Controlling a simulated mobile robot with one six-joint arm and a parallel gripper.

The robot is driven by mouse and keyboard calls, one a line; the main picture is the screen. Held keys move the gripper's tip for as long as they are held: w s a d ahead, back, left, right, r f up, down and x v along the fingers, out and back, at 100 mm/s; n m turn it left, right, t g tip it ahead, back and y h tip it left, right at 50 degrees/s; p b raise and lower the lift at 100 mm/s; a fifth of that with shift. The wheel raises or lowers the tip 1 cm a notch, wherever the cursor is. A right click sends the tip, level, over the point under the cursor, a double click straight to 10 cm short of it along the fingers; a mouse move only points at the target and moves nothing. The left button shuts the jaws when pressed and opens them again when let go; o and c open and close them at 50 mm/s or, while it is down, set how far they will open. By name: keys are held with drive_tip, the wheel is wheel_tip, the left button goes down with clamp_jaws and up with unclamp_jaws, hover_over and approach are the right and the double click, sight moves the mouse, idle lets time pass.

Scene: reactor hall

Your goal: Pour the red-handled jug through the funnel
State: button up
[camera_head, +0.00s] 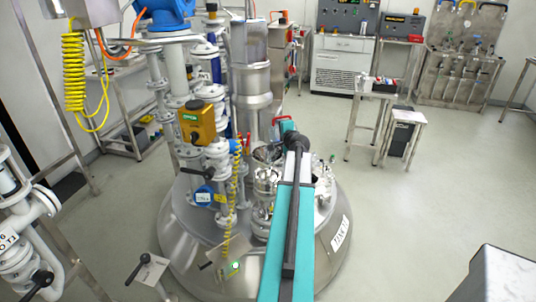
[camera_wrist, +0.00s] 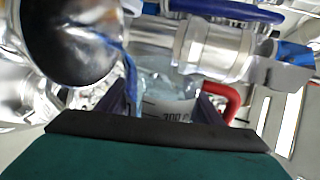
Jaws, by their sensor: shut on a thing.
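In the wrist view, a clear jug (camera_wrist: 168,88) with printed volume marks sits between my dark gripper fingers (camera_wrist: 165,108), which are shut on it. Its red handle (camera_wrist: 233,102) is at the right. A shiny steel bowl shape, probably the funnel (camera_wrist: 75,45), is close at the upper left. A thin blue streak like liquid runs between it and the jug. In the head view, my teal arm reaches over the tank lid, and my gripper's fingertips and the jug body are mostly hidden. A steel funnel-like shape (camera_head: 267,153) shows just left of the arm's end.
The domed steel tank (camera_head: 185,245) carries pipes and valves. An orange box (camera_head: 197,122) and a yellow coiled cable (camera_head: 238,190) are left of my arm. A small table (camera_head: 408,116) stands farther back. The floor at right is mostly clear.

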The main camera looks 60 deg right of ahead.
sight(272, 133)
drive_tip(key=shift+w+a+f+n+b, duration=0.1)
drive_tip(key=shift+a+f+n+b, duration=0.05)
drive_tip(key=shift+f+n+b, duration=0.3)
idle(0.4)
drive_tip(key=shift+r+h, duration=0.1)
drive_tip(key=shift+h, duration=0.2)
drive_tip(key=shift+w+a+r+n+g+h, duration=0.2)
drive_tip(key=shift+n+g+h, duration=0.1)
drive_tip(key=shift+n, duration=0.15)
drive_tip(key=shift+w+a+f+n+g+b, duration=0.15)
drive_tip(key=shift+a+f+n+g+b, duration=0.15)
drive_tip(key=shift+f+n+b, duration=0.4)
drive_tip(key=shift+w+a+r+n+h, duration=0.15)
drive_tip(key=shift+w+r+n+h, duration=0.05)
drive_tip(key=shift+r+n+h, duration=0.25)
drive_tip(key=shift+w+a+r+n+g+h+p, duration=0.15)
drive_tip(key=shift+a+n+h+p, duration=0.15)
drive_tip(key=shift+n, duration=0.2)
drive_tip(key=shift+w+a+r+n+g+h+p, duration=0.1)
drive_tip(key=shift+w+n+g+h+p, duration=0.05)
drive_tip(key=shift+n+p, duration=0.25)
drive_tip(key=shift+d+f, duration=0.1)
drive_tip(key=shift+f, duration=0.05)
